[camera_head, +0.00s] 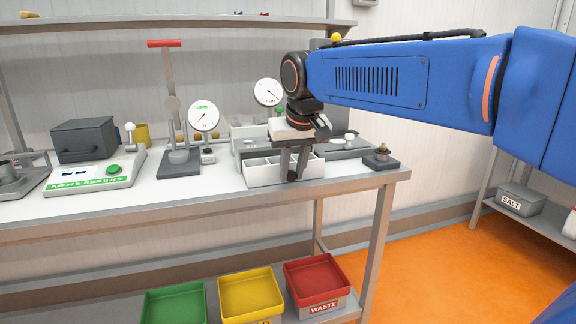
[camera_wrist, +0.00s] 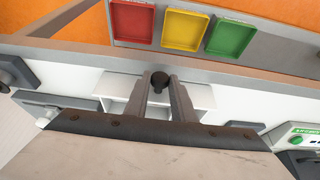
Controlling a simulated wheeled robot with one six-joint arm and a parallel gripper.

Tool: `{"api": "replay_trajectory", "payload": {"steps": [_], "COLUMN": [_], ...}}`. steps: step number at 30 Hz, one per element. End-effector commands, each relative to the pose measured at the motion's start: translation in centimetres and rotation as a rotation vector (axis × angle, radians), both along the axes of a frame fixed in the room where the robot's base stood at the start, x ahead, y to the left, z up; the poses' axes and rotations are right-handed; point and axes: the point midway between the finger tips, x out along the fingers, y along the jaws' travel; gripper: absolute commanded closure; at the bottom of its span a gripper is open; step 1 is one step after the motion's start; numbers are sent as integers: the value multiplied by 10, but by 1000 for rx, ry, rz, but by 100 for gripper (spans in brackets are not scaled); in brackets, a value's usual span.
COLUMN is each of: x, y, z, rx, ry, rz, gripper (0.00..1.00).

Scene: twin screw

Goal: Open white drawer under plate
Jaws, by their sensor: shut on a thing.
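The white drawer (camera_head: 262,181) is on the bench in the head view, pulled out, with its open compartments showing. It also shows in the wrist view (camera_wrist: 203,97), partly hidden behind my fingers. My gripper (camera_head: 290,174) reaches down at the drawer's front. In the wrist view my gripper (camera_wrist: 159,86) is shut on a dark round knob (camera_wrist: 158,77) at the drawer's front.
A small dark block with a peg (camera_head: 381,161) stands near the bench's right end. Green, yellow (camera_head: 250,292) and red WASTE bins sit on the shelf below.

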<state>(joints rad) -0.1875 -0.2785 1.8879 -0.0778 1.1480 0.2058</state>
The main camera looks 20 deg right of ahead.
Motion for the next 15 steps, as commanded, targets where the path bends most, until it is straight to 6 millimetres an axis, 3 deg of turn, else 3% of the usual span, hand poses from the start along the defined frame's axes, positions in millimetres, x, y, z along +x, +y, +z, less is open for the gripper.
{"api": "replay_trajectory", "payload": {"steps": [10,11,12,15], "x": [-2,-2,-2,-2], "y": [0,0,0,0], "z": [1,1,1,1], "rx": [0,0,0,0], "ry": [-3,-3,-3,-3], "rz": [0,0,0,0], "gripper": [100,72,63,59]}}
